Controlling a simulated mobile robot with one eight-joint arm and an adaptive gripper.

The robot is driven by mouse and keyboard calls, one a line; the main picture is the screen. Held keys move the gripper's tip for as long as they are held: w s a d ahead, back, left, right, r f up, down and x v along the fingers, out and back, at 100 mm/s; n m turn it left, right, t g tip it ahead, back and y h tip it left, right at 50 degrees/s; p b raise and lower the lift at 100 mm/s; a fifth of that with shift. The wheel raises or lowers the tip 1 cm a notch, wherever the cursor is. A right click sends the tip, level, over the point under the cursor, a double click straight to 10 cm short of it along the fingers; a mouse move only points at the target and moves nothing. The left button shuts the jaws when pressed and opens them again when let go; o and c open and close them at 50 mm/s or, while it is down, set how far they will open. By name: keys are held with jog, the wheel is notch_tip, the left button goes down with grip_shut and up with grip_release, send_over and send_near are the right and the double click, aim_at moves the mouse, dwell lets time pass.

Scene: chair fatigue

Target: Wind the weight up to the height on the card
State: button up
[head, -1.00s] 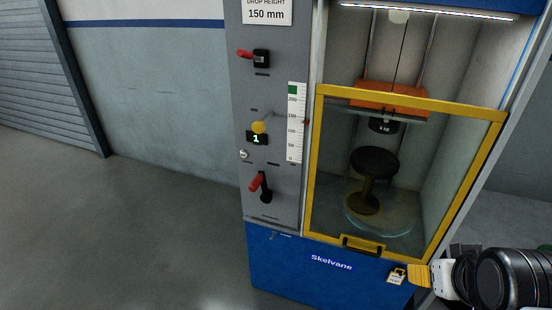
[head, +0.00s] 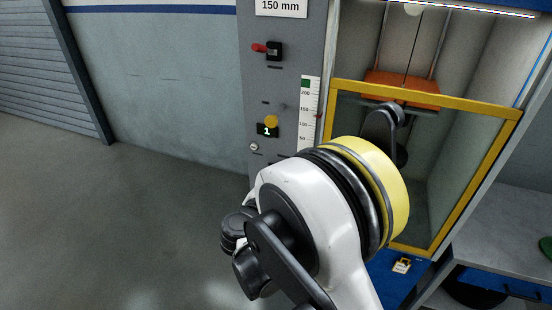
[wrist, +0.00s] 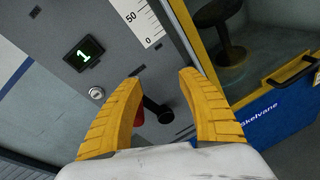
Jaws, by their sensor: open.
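The card (head: 281,6) reads 150 mm. The orange carriage (head: 402,88) hangs on a cable behind the yellow-framed window (head: 430,96). A scale (head: 307,112) has a small red pointer at its right edge, apparently between 100 and 150. In the wrist view, my gripper (wrist: 160,77) is open and empty in front of the panel. A lower lever (wrist: 160,110) shows between its fingers, its red grip (wrist: 138,117) partly behind the left finger; contact cannot be told. My arm hides the gripper in the head view.
An upper red-handled switch (head: 272,50) and a keyhole lock (wrist: 96,93) are on the panel. A black stool (wrist: 224,20) stands inside the case. Open floor (head: 130,220) lies to the left.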

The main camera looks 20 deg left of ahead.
jog(key=s+a+f+n+t+y, duration=0.1)
jog(key=s+a+f+n, duration=0.1)
jog(key=a, duration=0.2)
jog(key=s+a+f+n+t, duration=0.1)
jog(key=s+a+f+n, duration=0.1)
jog(key=a+n, duration=0.1)
jog(key=shift+y, duration=0.3)
jog(key=w+b, duration=0.1)
jog(key=w, duration=0.2)
jog(key=w+b, duration=0.1)
jog(key=w, duration=0.3)
jog(key=w+b, duration=0.1)
jog(key=w, duration=0.3)
jog(key=shift+w+d, duration=0.1)
jog(key=shift+d, duration=0.15)
jog(key=shift+r, duration=0.1)
grip_shut()
